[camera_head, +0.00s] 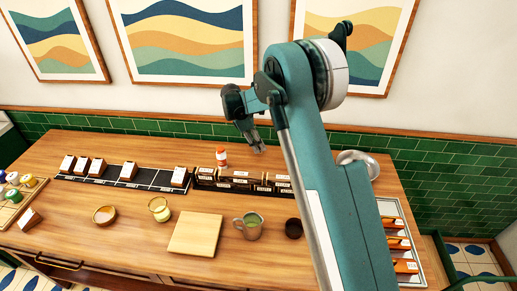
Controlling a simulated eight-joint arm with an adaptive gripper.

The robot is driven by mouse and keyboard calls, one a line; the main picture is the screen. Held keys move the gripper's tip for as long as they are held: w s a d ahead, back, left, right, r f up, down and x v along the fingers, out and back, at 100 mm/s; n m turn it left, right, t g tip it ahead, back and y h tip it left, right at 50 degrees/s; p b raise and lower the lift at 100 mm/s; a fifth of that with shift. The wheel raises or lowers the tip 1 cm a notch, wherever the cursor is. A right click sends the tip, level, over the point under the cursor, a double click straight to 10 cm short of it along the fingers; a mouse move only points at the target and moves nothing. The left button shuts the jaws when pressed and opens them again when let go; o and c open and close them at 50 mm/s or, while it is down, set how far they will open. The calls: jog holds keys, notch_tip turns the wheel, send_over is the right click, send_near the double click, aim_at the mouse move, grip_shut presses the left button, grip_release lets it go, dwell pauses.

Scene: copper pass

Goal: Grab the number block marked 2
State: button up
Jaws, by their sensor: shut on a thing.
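Several small white-and-orange blocks stand on a black strip at the back left of the table. They include a leftmost block (68,163), a block near the middle (129,171) and a block at the right end (180,176). Another block (30,218) stands apart near the table's left front edge. Their marks are too small to read, so I cannot tell which is the 2. My gripper (258,149) is above the back middle of the table, right of the blocks, pointing down. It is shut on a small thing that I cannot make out.
A dark labelled rack (240,181) and an orange-red bottle (221,158) are near my gripper. A wooden board (195,234), a mug (248,226), a glass (159,209) and a small bowl (104,215) stand in front. A metal bowl (358,160) is at right.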

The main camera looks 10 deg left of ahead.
jog(key=shift+r, duration=3.5)
